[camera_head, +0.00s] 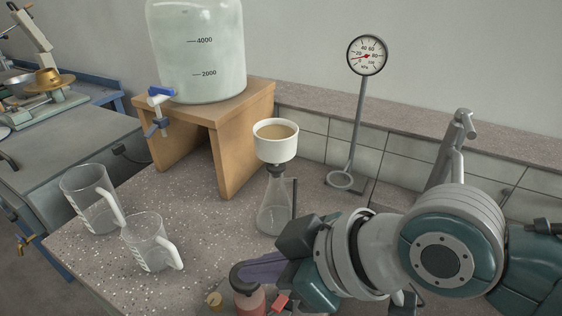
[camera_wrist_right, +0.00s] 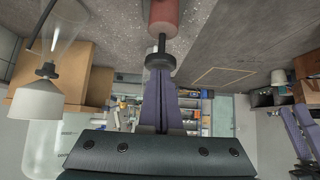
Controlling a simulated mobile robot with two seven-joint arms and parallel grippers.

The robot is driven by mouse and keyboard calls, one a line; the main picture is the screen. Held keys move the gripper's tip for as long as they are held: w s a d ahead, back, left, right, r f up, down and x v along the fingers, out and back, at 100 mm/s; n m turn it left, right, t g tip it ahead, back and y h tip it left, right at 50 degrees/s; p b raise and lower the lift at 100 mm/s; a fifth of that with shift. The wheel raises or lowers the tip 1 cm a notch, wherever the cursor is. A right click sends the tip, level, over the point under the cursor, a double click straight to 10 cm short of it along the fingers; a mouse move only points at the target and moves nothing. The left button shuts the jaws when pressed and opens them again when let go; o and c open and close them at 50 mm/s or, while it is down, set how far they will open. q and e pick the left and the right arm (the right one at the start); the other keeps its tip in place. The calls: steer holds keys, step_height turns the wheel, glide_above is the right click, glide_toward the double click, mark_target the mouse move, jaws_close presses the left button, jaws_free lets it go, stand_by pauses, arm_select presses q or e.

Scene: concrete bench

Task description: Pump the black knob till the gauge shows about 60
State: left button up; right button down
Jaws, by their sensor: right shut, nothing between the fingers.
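The pump (camera_head: 250,302) has a red body and a black knob (camera_head: 242,283) on top, at the bottom edge of the head view. My right gripper (camera_head: 243,272) is shut and empty, its purple fingers at the knob from above. In the right wrist view the shut fingertips (camera_wrist_right: 160,78) meet the black knob (camera_wrist_right: 160,61), with the rod and red body (camera_wrist_right: 164,14) beyond. The round gauge (camera_head: 367,56) stands on a post at the back; its red needle points left, near the low end, below 20. Purple fingers at the right wrist view's edge look like my left gripper (camera_wrist_right: 301,130).
A flask (camera_head: 274,205) carries a white funnel (camera_head: 275,148) with brown liquid, close behind my right gripper. Two glass jugs (camera_head: 92,200) (camera_head: 148,245) stand at left. A large bottle (camera_head: 196,50) sits on a wooden stand (camera_head: 230,150). The bench between the flask and gauge is fairly clear.

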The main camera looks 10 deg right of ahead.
arm_select(q)
steer(key=r, duration=0.1)
steer(key=r+p, duration=0.1)
steer(key=shift+d+r, duration=0.2)
steer(key=shift+r, duration=0.15)
arm_select(e)
steer(key=v, duration=1.1)
steer(key=shift+w+a+r, duration=0.2)
steer(key=shift+a+r, duration=0.1)
steer(key=shift+r, duration=0.05)
arm_select(q)
steer(key=shift+a, duration=0.15)
